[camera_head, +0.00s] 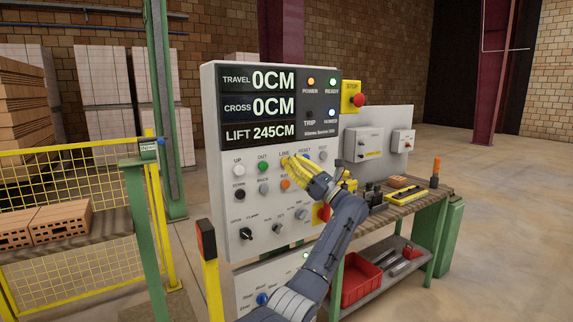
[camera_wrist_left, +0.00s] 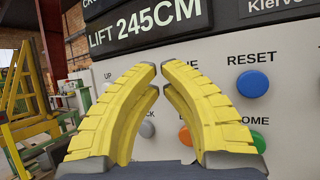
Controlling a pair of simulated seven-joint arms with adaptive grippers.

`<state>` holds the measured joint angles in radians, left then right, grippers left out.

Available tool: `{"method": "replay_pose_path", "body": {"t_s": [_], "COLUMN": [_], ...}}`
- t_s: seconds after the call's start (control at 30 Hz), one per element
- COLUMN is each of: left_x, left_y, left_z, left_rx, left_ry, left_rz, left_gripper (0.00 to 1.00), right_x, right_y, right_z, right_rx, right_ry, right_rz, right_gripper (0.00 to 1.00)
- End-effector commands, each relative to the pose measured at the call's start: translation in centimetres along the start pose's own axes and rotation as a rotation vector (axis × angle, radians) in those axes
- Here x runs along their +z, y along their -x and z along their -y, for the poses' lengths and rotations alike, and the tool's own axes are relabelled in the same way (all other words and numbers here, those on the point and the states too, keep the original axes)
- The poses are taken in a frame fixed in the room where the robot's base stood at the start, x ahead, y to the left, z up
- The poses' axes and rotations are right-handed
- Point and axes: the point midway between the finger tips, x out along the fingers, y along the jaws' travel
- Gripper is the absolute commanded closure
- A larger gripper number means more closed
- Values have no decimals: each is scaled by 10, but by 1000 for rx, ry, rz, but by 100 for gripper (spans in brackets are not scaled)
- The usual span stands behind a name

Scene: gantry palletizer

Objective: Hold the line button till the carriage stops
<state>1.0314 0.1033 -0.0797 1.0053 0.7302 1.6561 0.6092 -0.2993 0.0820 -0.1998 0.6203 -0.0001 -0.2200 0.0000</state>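The control panel (camera_head: 231,205) stands upright in the head view. Its display (camera_head: 259,107) reads travel 0CM, cross 0CM and lift 245CM. My left gripper (camera_head: 288,160) is at the upper button row, in front of the spot under the LINE label. Its yellow fingers hide the line button, so I cannot tell whether they touch it. In the left wrist view the gripper (camera_wrist_left: 159,72) has its fingertips nearly together, with nothing seen between them. The blue reset button (camera_wrist_left: 252,84) is just right of the fingers. My right gripper is not in view.
The green out button (camera_head: 262,167) and orange button (camera_head: 285,184) are close by. A red stop button (camera_head: 358,99) sits at the panel's upper right. A workbench (camera_head: 432,190) with tools stands right. A yellow mesh fence (camera_head: 95,270) and bricks (camera_head: 60,222) are left.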

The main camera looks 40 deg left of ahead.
Motion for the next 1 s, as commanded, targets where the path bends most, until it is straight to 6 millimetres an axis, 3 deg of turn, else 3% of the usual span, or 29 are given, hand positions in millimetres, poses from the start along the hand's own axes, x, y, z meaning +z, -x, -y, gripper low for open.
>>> {"method": "replay_pose_path", "body": {"t_s": [0.3, 1.0], "left_x": [-5, -5], "left_y": [-10, -10], "left_z": [5, 5], "left_rx": [0, 0], "left_ry": [1, 1], "left_rz": [-1, -1], "left_gripper": [100, 100], "right_x": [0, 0], "right_y": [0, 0], "right_z": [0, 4], "right_rx": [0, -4], "right_ry": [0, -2], "right_rz": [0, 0], "right_gripper": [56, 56]}}
